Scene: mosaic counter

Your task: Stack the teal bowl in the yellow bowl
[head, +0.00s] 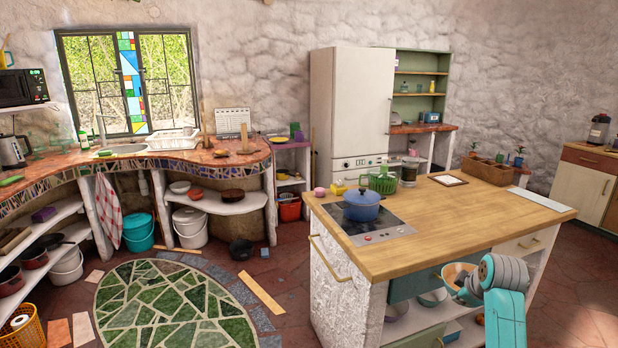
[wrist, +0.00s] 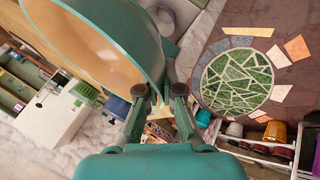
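The teal bowl (wrist: 160,29) fills the upper left of the wrist view, tilted, with a teal outside and a pale tan inside. My gripper (wrist: 161,92) is shut on its rim, with a dark fingertip on each side of the wall. In the head view the bowl (head: 457,276) hangs in front of the island's drawers, below the worktop edge, partly hidden by my gripper (head: 472,290). A small yellow dish (head: 280,140) sits on the purple shelf unit at the back; I cannot tell surely whether it is the yellow bowl.
The island worktop (head: 470,222) is largely bare at the front and right. A blue pot (head: 362,204) stands on its hob, with a green colander (head: 382,183) behind. Bowls (head: 432,297) sit on the island's open shelf. The mosaic floor patch (head: 165,305) is clear.

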